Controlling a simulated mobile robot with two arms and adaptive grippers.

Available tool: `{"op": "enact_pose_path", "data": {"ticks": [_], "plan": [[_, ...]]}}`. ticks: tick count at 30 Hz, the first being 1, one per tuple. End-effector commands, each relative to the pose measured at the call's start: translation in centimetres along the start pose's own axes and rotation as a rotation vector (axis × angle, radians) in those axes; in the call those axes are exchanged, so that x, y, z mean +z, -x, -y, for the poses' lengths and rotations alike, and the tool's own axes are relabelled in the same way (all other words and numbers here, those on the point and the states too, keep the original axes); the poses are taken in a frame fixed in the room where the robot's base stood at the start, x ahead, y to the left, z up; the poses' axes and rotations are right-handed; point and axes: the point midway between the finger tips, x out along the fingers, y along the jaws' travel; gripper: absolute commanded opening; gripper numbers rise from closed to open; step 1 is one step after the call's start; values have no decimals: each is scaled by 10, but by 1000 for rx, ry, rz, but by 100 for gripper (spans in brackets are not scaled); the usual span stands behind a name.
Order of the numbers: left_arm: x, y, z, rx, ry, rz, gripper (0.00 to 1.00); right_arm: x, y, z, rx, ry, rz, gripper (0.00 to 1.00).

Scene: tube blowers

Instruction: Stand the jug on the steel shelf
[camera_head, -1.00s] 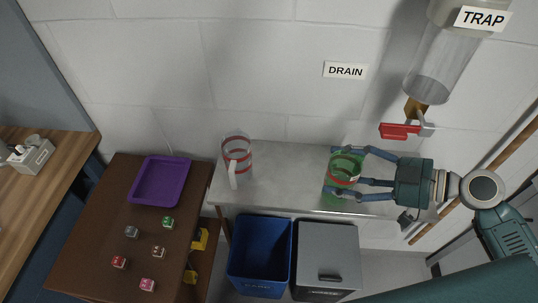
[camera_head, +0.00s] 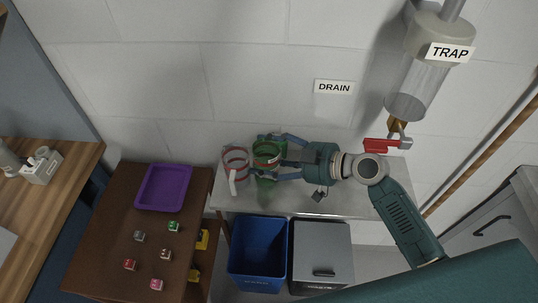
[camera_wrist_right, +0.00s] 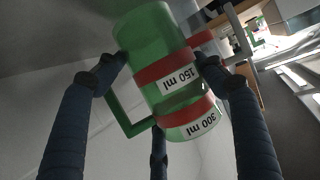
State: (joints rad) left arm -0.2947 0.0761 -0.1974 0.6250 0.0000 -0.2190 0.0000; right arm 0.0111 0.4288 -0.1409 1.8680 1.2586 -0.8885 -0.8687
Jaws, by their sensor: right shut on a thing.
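A green see-through jug (camera_head: 267,148) with red bands is held by my right gripper (camera_head: 276,155) at the left part of the steel shelf (camera_head: 330,195). In the right wrist view the green jug (camera_wrist_right: 155,45) shows marks "150 ml" and "300 ml" and a green handle, with my right gripper's fingers (camera_wrist_right: 160,75) around it. I cannot tell whether its base touches the shelf. A clear jug (camera_head: 235,165) with red bands stands on the shelf just left of it; the two overlap in the head view. My left gripper is not in view.
A blue bin (camera_head: 258,255) and a grey lidded bin (camera_head: 321,250) stand below the shelf front. A brown table (camera_head: 105,225) with a purple tray (camera_head: 164,188) and several small cubes is at left. A trap cylinder (camera_head: 412,88) with a red valve handle (camera_head: 380,146) hangs at right.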

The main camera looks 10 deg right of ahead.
Motion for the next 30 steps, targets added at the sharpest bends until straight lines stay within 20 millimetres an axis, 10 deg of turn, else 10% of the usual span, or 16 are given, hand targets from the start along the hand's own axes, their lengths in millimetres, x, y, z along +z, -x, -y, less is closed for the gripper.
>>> {"op": "enact_pose_path", "data": {"ticks": [14, 15, 17, 30], "plan": [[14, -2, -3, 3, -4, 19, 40, 15, -3, 0, 1, -3, 4, 27], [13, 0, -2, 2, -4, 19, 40, 13, -3, 0, 1, -4, 4, 77], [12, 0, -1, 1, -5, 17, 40, 13, -2, 0, 1, -4, 4, 88], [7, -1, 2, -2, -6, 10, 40, 14, 6, -1, 3, -3, 7, 88]]}}
